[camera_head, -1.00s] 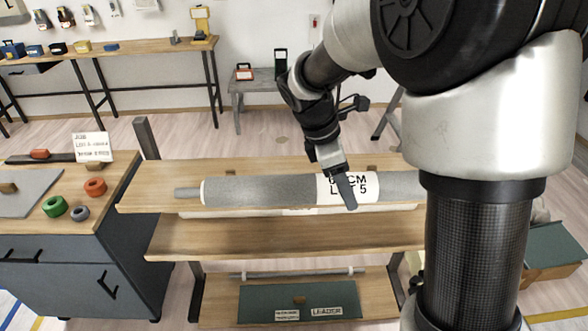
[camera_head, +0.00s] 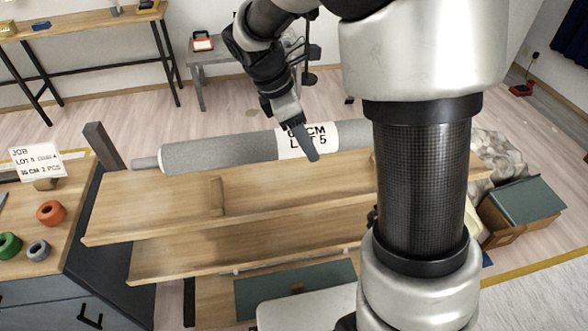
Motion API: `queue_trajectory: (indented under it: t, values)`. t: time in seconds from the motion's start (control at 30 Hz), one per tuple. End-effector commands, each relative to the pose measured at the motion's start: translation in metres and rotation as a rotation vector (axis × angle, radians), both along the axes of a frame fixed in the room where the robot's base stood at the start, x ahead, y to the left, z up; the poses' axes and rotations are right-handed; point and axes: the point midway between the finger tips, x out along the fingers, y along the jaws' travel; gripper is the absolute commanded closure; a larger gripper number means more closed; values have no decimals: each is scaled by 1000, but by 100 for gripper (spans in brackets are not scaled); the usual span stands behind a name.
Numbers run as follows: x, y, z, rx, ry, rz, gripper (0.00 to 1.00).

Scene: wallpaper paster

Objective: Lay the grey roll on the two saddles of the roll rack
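My gripper (camera_head: 304,143) is on the roll at the white band. One dark finger shows over its near side; the other is hidden. The roll appears held level, over or just beyond the far edge of the rack's top board (camera_head: 150,205); its exact height is unclear. One wooden saddle (camera_head: 217,196) lies bare on the board. A second saddle (camera_head: 372,159) is mostly hidden by my arm, which also covers the roll's right end.
A bench with a green ring (camera_head: 9,245), red ring (camera_head: 51,212), grey ring (camera_head: 38,250) and job card (camera_head: 38,162) stands at left. A dark post (camera_head: 105,147) rises beside the rack. A box (camera_head: 520,212) stands on the floor at right.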

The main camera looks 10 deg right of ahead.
Motion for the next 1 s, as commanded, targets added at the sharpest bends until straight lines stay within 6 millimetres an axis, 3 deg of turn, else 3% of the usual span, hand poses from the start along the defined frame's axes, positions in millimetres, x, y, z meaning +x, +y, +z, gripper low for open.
queue_trajectory:
  t: [0.13, 0.4, 0.67, 1.0]
  values:
    - [1, 0, -8, -1, -2, 0, 100]
    - [0, 0, -49, -2, -1, 2, 100]
    - [1, 0, -65, -1, -2, 0, 100]
    - [1, -1, -98, -2, -3, 0, 100]
